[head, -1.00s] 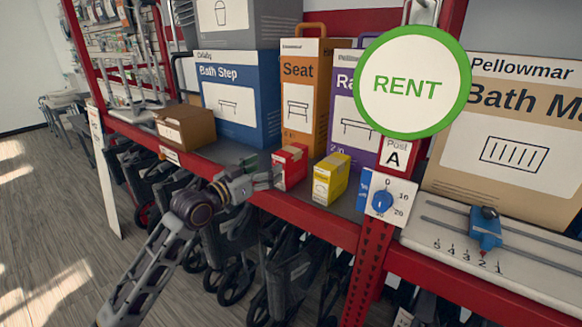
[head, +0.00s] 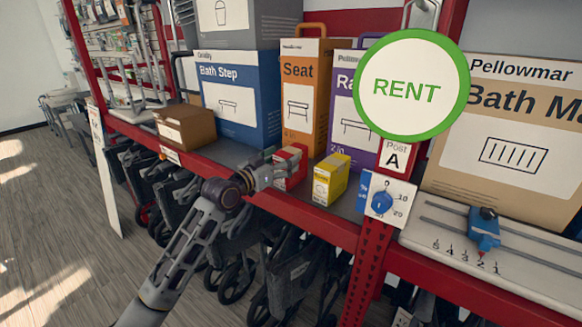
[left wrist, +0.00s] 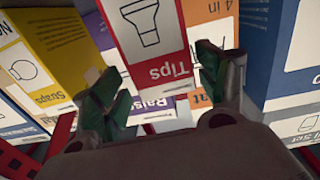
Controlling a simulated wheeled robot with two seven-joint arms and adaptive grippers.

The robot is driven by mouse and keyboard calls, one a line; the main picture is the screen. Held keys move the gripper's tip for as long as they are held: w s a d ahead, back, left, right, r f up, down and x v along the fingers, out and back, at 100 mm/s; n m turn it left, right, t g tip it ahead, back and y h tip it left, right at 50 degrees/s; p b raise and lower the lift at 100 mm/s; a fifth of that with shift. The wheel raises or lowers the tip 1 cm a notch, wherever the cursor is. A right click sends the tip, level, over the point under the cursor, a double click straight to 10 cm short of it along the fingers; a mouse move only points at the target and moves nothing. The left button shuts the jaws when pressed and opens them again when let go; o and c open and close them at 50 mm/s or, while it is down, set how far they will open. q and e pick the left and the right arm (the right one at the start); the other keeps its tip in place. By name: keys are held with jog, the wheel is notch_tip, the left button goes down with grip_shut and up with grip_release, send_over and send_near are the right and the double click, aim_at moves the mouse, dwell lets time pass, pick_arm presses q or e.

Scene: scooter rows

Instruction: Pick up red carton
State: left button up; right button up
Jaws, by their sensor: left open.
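The red carton (head: 292,154) with a white label stands on the shelf near its front edge. In the left wrist view the red carton (left wrist: 150,40) shows its "Tips" label between the two fingers. My left gripper (head: 282,170) reaches in over the shelf edge with its fingers open at the carton's near end, one on each side. The gripper hides part of the carton in the head view. My right gripper is not in view.
A yellow carton (head: 331,179) stands close to the right of the red one. Behind are the blue Bath Step box (head: 240,105), orange Seat box (head: 298,100) and a purple box (head: 350,133). A brown box (head: 185,127) is at left.

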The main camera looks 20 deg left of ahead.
aim_at(291, 154)
pick_arm(q)
jog(key=shift+w, duration=0.1)
jog(key=shift+w+d, duration=0.2)
jog(key=shift+w, duration=0.35)
jog(key=shift+w+d, duration=0.15)
jog(key=shift+w, duration=0.6)
jog(key=shift+p+x, duration=0.3)
jog(key=shift+x, duration=0.95)
jog(key=shift+f, duration=0.1)
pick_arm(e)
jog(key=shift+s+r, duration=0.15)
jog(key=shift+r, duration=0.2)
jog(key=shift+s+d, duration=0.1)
pick_arm(q)
jog(key=c, duration=1.1)
